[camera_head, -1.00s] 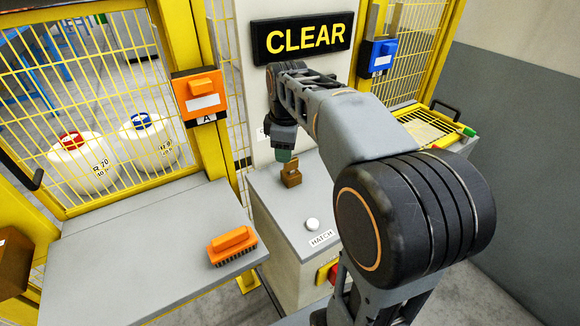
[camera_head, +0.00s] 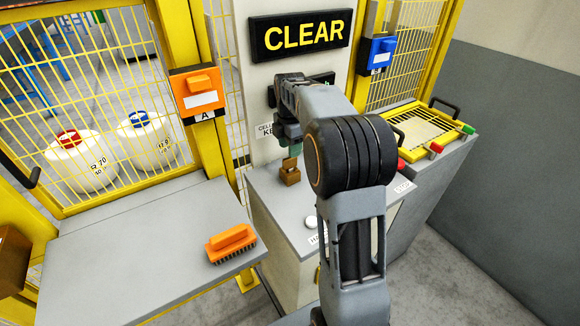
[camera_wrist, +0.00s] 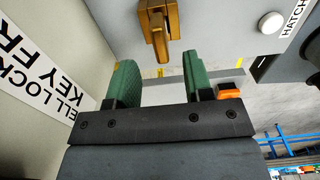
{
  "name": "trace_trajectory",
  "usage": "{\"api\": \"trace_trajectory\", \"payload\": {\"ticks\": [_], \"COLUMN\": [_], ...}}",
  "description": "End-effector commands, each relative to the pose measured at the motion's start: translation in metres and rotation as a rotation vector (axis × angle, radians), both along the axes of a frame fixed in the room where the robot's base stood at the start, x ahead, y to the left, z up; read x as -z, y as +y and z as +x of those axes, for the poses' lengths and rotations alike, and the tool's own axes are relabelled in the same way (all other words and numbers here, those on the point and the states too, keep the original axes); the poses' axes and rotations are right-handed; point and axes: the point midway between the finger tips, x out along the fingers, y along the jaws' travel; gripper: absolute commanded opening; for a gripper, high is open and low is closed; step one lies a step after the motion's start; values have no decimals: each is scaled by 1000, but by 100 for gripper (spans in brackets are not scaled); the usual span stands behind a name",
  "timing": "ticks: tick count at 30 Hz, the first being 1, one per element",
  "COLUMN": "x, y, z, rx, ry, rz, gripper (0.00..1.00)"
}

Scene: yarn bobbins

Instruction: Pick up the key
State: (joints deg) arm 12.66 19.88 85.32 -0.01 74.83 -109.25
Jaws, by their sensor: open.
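A small brass-coloured piece (camera_head: 290,174), a block with an upright tab, stands on the grey top of the hatch cabinet (camera_head: 262,190). I take it to hold the key; I cannot tell where key and block divide. It also shows at the top of the wrist view (camera_wrist: 158,28). My gripper (camera_head: 290,145) is by the cabinet's back panel, close to the tab in the head view. In the wrist view its two green fingers (camera_wrist: 160,75) are apart with nothing between them, and the brass piece lies beyond their tips.
A white button (camera_head: 311,222) and a HATCH label are on the cabinet top. A sign panel (camera_wrist: 38,72) stands beside my gripper. An orange brush (camera_head: 231,243) lies on the left bench. Yellow mesh fencing stands behind. A yellow tray (camera_head: 428,128) is at the right.

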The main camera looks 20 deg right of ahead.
Motion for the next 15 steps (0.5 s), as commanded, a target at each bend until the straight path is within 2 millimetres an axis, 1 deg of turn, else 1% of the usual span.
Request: {"api": "trace_trajectory", "payload": {"ticks": [5, 12, 15], "x": [9, 40, 50], "y": [0, 0, 0], "z": [0, 0, 0], "rx": [0, 1, 1], "ry": [1, 3, 2], "rz": [0, 1, 1], "gripper": [47, 47, 47]}}
